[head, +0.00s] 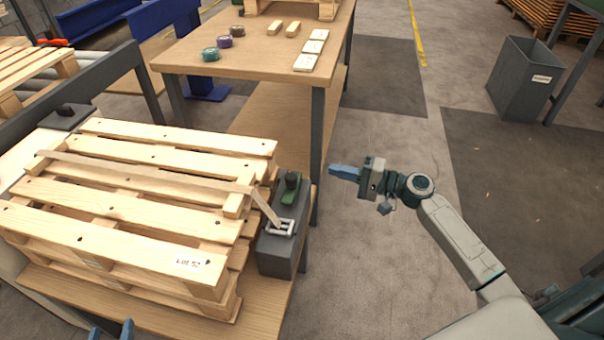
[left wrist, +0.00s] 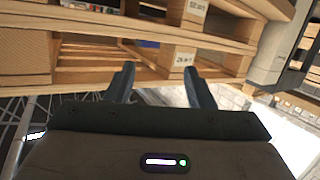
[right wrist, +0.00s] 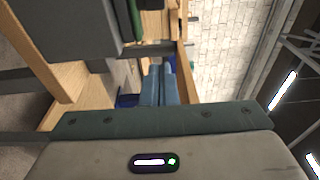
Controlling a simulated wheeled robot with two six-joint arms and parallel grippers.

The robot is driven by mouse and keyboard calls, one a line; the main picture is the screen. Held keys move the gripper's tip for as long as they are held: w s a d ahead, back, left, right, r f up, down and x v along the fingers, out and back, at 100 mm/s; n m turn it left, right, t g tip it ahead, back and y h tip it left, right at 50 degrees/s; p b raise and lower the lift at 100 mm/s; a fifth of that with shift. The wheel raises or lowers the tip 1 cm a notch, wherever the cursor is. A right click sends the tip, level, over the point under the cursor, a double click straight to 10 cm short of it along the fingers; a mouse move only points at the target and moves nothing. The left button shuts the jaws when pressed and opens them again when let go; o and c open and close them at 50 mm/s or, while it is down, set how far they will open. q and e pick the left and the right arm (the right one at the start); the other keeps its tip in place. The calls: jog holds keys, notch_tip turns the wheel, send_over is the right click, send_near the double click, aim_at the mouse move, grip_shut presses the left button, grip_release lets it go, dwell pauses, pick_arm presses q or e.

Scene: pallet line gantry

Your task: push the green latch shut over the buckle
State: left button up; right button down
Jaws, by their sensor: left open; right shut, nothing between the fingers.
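The green latch (head: 289,196) with a dark knob sits on top of a grey block (head: 283,254) at the right end of the pallet stack. The metal buckle (head: 282,227) is in front of it on the same block, uncovered, with the strap (head: 263,205) running into it. My right gripper (head: 334,171) is shut and empty, apart from and right of the latch. In the right wrist view, a green part (right wrist: 136,20) shows at the top edge. My left gripper (head: 111,331) is open and empty at the bottom edge, before the pallets; its fingers also show in the left wrist view (left wrist: 159,80).
Stacked wooden pallets (head: 150,222) lie on a wooden bench (head: 262,312). A wooden table (head: 262,64) with coloured rolls (head: 211,54) and labelled blocks stands behind. A grey bin (head: 525,78) stands far right. The floor around my right arm is clear.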

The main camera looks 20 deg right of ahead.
aim_at(291, 183)
jog(key=w+a, duration=0.1)
jog(key=a, duration=0.1)
jog(key=w+a+p, duration=0.1)
jog(key=a, duration=0.2)
jog(key=w+a, duration=0.2)
jog(key=a, duration=0.1)
jog(key=shift+a, duration=0.25)
jog(key=shift+s+a, duration=0.15)
jog(key=shift+s, duration=0.2)
pick_arm(q)
jog(key=s+d+f+g, duration=0.1)
jog(key=s+f+g, duration=0.4)
jog(key=s+f, duration=0.1)
jog(key=shift+s+f, duration=0.2)
jog(key=shift+f, duration=0.5)
pick_arm(e)
jog(key=shift+s+a, duration=0.1)
jog(key=shift+s, duration=0.05)
pick_arm(q)
jog(key=shift+d, duration=0.1)
